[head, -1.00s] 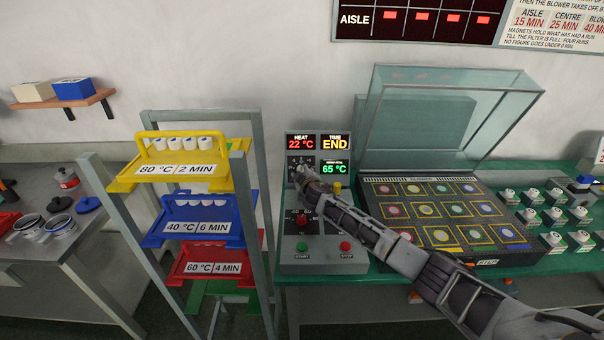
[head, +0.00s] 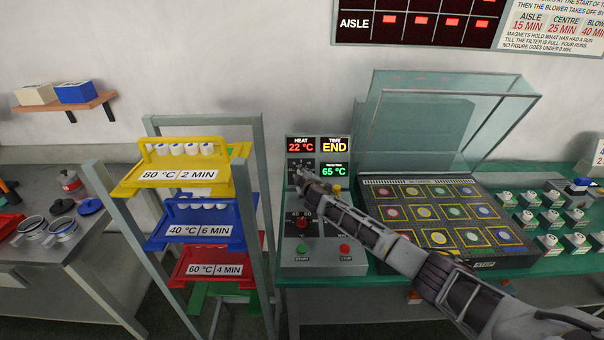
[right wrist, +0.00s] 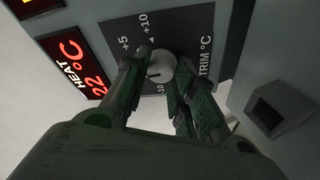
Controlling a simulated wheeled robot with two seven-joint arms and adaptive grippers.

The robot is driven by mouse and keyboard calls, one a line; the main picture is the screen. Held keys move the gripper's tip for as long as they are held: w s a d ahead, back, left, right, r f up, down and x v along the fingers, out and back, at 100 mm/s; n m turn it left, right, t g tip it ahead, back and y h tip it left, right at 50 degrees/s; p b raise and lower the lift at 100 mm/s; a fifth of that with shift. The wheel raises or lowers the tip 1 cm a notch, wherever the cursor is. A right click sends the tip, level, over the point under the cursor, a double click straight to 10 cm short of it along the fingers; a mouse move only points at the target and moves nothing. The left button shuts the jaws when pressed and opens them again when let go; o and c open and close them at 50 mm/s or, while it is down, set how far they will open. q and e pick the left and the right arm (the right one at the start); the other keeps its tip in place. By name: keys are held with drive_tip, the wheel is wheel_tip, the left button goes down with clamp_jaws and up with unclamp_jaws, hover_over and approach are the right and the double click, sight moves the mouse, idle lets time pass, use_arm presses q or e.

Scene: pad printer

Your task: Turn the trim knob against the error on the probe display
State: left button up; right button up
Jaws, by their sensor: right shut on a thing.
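The trim knob (right wrist: 161,66) is a small pale round knob on a dark plate marked TRIM °C, with +5, +10 and -10 around it. My right gripper (right wrist: 158,80) is shut on it, a finger at each side. A dark mark shows on the knob; its exact setting is hard to read. In the head view my right gripper (head: 299,174) covers the knob on the grey control panel. The probe display (head: 334,170) reads 65 °C in green. My left gripper is not in view.
The panel also has a HEAT display (head: 301,146) at 22 °C, a TIME display (head: 335,146) reading END, a green button (head: 302,249) and a red button (head: 345,249). A rack of coloured trays (head: 180,178) stands left. The open-lidded machine (head: 480,265) is right.

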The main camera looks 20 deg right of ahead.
drive_tip(key=n+g+p, duration=0.1)
drive_tip(key=n+p, duration=0.4)
drive_tip(key=p, duration=0.1)
drive_tip(key=shift+r+p, duration=0.15)
drive_tip(key=shift+p, duration=0.15)
drive_tip(key=shift+n+y+p, duration=0.3)
drive_tip(key=shift+n+p, duration=0.3)
drive_tip(key=shift+p, duration=0.2)
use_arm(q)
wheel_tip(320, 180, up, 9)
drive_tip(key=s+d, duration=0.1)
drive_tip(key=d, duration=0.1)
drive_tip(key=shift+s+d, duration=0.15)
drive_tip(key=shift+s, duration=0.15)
use_arm(e)
drive_tip(key=o, duration=1)
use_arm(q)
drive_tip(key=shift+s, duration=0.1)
use_arm(e)
drive_tip(key=shift+o, duration=0.2)
